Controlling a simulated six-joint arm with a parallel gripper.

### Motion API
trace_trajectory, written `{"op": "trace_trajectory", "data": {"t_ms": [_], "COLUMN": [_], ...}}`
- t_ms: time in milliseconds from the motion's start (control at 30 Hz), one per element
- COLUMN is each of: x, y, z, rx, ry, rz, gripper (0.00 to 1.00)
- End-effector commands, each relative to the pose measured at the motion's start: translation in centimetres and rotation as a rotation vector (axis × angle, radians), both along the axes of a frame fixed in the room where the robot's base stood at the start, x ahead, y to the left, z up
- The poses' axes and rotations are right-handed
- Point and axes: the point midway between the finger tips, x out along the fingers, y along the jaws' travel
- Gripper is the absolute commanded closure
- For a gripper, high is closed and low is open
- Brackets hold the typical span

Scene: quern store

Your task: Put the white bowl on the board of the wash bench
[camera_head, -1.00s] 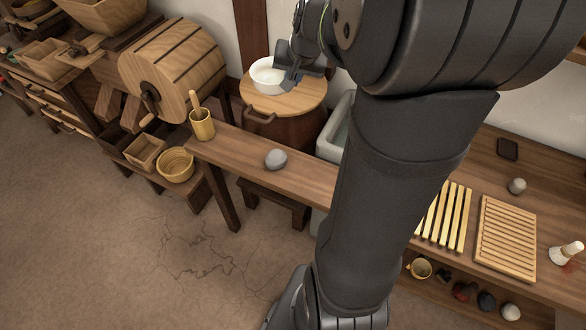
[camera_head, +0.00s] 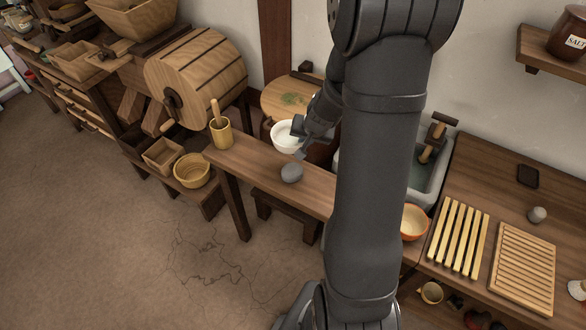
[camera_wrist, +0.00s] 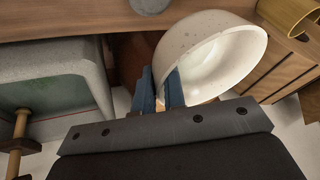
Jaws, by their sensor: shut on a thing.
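The white bowl (camera_head: 284,137) is in my gripper (camera_head: 301,148), which is shut on its rim. It is in front of the round wooden lid (camera_head: 272,101), near the back edge of the wash bench's plank (camera_head: 252,155); a gap beneath is unclear. In the wrist view the bowl (camera_wrist: 238,22) has its rim between my blue fingers (camera_wrist: 162,92), and its inside looks empty. On the bench's right part lie a ribbed wooden board (camera_head: 524,268) and a rack of pale slats (camera_head: 458,236). My arm hides the middle of the bench.
A grey stone (camera_head: 291,173) sits on the plank close to the bowl. A yellow cup with a pestle (camera_head: 220,132) stands at its left end. The sink (camera_head: 428,180), an orange bowl (camera_head: 413,222) and a small stone (camera_head: 537,214) are to the right.

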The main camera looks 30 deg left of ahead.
Motion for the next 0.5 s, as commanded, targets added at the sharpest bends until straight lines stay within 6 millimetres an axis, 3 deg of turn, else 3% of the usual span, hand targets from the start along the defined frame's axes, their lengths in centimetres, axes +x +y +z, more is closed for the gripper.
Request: {"op": "trace_trajectory", "data": {"t_ms": [300,500], "x": [-1.8,-2.5], "y": [6.8,9.4], "z": [-4.2,-5.7], "rx": [-0.002,0.001], "ry": [0.001,0.0], "rz": [0.006,0.003], "gripper": [1.0,1.0]}}
